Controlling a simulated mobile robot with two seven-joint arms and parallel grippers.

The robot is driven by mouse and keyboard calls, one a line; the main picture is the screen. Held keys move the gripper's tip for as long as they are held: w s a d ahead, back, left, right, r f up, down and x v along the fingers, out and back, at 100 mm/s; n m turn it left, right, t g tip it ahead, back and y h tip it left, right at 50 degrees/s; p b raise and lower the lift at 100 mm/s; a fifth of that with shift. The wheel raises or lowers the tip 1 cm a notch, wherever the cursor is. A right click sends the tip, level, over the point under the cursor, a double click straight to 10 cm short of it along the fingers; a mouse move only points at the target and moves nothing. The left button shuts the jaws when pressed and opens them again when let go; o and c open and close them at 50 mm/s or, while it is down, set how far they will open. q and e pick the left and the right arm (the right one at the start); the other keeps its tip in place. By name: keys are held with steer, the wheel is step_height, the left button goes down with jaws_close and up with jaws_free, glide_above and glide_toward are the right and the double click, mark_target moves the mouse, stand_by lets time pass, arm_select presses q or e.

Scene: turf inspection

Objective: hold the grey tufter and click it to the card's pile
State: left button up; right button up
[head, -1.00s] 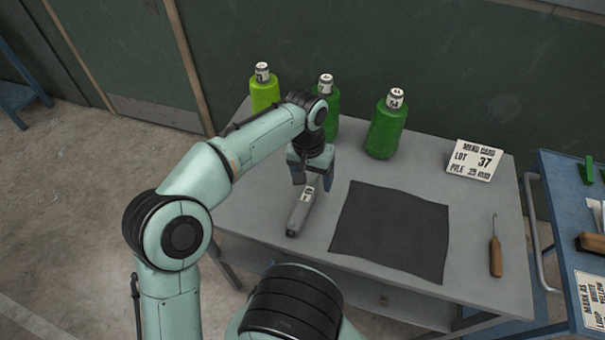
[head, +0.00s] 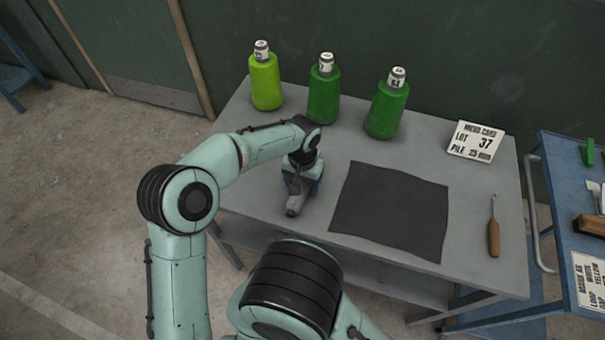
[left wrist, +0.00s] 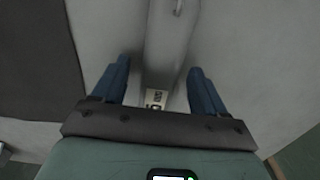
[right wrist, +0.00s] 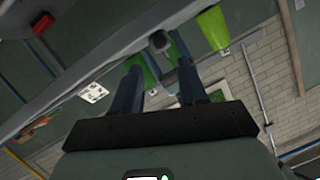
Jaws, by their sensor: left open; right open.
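The grey tufter (head: 295,206) lies on the grey table, left of the dark turf square. My left gripper (head: 302,180) is low over it and hides much of it in the head view. In the left wrist view the tufter (left wrist: 168,45) runs between the open left fingers (left wrist: 159,66), with a gap on each side; its small label shows near the palm. The white card (head: 475,140) stands at the back right and reads LOT 37, PILE 25 mm. My right gripper (right wrist: 156,58) shows only in its own wrist view, open and empty.
A dark turf square (head: 390,210) lies mid-table. Three green bottles (head: 325,82) stand along the back edge. A hook with a wooden handle (head: 493,238) lies at the right. A blue trolley (head: 562,205) stands beyond the table's right end. Bare tabletop surrounds the turf.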

arm_select(q)
steer(key=shift+f, duration=0.3)
